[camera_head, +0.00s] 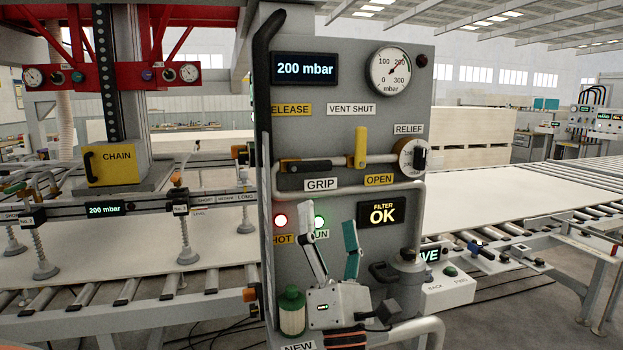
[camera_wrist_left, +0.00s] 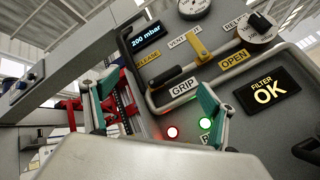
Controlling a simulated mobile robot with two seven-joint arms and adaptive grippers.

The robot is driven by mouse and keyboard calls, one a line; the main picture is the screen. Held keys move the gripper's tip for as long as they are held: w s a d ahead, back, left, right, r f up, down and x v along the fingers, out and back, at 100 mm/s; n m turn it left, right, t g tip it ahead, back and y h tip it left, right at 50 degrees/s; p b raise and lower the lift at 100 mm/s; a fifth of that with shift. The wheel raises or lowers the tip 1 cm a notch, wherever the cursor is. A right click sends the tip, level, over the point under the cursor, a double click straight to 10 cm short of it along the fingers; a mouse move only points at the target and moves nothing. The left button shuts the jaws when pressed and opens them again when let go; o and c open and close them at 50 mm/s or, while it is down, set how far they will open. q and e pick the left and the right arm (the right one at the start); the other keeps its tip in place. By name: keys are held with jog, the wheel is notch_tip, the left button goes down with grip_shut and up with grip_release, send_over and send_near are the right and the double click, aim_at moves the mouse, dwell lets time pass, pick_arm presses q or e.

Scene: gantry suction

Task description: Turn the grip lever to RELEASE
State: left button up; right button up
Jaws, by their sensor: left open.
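The grip lever (camera_head: 316,166) is a black handle on the grey control panel (camera_head: 345,35). It lies about level just above the GRIP label (camera_head: 321,184), and the RELEASE label (camera_head: 291,110) is above it at the upper left. The lever also shows in the left wrist view (camera_wrist_left: 177,80), above the space between the fingers. My left gripper (camera_head: 328,217) is open and empty, fingers pointing up, below the lever and apart from it in the picture. Its fingers also show in the left wrist view (camera_wrist_left: 150,95). My right gripper is in neither view.
An upright yellow lever (camera_head: 361,147) stands right of the grip lever, between VENT SHUT and OPEN labels. A grey pipe rail (camera_head: 350,191) runs below the grip lever. A round relief knob (camera_head: 412,160) is at right. The gauge (camera_head: 390,70) and display (camera_head: 305,69) read about 200 mbar.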

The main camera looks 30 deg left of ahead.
aim_at(311, 166)
pick_arm(q)
jog(key=w+a+r+n+g, duration=0.2)
jog(key=n, duration=0.1)
jog(key=w+a+r+n+g+p, duration=0.1)
jog(key=w+a+r+n+g, duration=0.1)
jog(key=a+n, duration=0.1)
jog(key=w+a+r+n+g, duration=0.2)
jog(key=w+a+r+n, duration=0.1)
jog(key=n, duration=0.2)
jog(key=shift+p, duration=0.3)
jog(key=shift+w+a+r+h, duration=0.1)
jog(key=shift+w+a+h, duration=0.2)
jog(key=shift+w+a, duration=0.2)
jog(key=shift+s, duration=0.1)
jog(key=c, duration=1.6)
jog(key=shift+n, duration=0.3)
